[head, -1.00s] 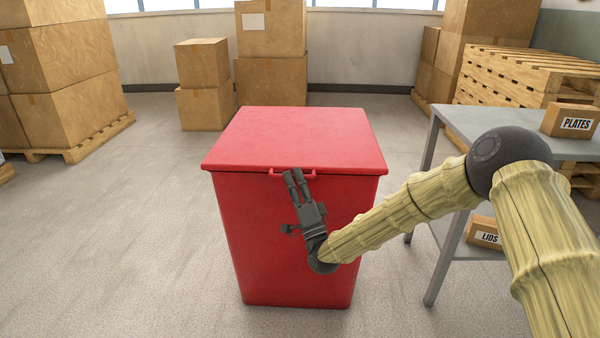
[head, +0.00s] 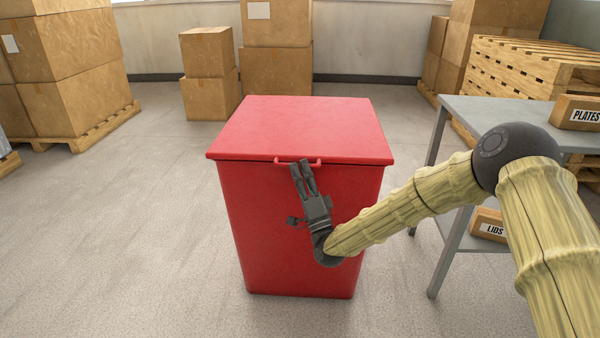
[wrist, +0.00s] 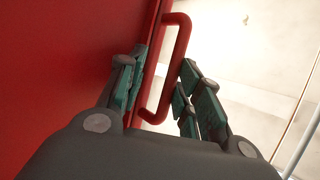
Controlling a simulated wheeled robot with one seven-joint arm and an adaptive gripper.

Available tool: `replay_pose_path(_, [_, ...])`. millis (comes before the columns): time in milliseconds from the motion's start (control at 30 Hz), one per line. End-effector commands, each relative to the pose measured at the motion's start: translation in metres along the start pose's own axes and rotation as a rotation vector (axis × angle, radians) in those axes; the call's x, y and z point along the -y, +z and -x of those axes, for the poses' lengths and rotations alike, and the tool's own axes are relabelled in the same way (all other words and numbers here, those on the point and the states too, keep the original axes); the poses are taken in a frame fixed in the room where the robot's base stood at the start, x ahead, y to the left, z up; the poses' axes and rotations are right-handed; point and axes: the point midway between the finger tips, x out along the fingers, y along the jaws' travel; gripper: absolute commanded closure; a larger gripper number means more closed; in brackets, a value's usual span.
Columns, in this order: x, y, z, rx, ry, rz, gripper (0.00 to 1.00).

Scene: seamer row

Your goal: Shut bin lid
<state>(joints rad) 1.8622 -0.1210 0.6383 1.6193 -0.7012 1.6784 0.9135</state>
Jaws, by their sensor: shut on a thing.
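The red bin (head: 290,235) stands upright on the floor in the middle of the head view. Its flat red lid (head: 300,125) lies across the top, looking nearly level. A thin dark line shows under the lid's front edge, so I cannot tell whether it is fully seated. My gripper (head: 300,166) is at the red handle (head: 318,162) on the lid's front edge, reaching up from below. In the wrist view the handle (wrist: 182,45) passes between the fingers of my gripper (wrist: 160,82), which is shut on it. The bin's inside is hidden.
A grey table (head: 480,108) stands close on the right, with a PLATES box (head: 577,112) on top and a LIDS box (head: 488,225) on its lower shelf. Cartons (head: 210,85) stand behind the bin. Stacked cartons on a pallet (head: 110,130) are at the left. The floor left of the bin is clear.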

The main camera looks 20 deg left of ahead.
Motion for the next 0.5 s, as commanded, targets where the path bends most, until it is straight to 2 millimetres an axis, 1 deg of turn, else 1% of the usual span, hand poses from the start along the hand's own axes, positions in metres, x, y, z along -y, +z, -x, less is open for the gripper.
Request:
replay_pose_path(33, [-0.003,0.0,0.003,0.001,0.008,0.001,0.79])
replay_pose_path(167, [-0.003,0.0,0.011,0.001,0.009,0.001,0.79])
replay_pose_path(233, [-0.003,0.001,0.02,0.001,0.008,0.001,0.79])
replay_pose_path(500, [-0.001,0.0,0.067,0.0,0.005,0.0,0.79])
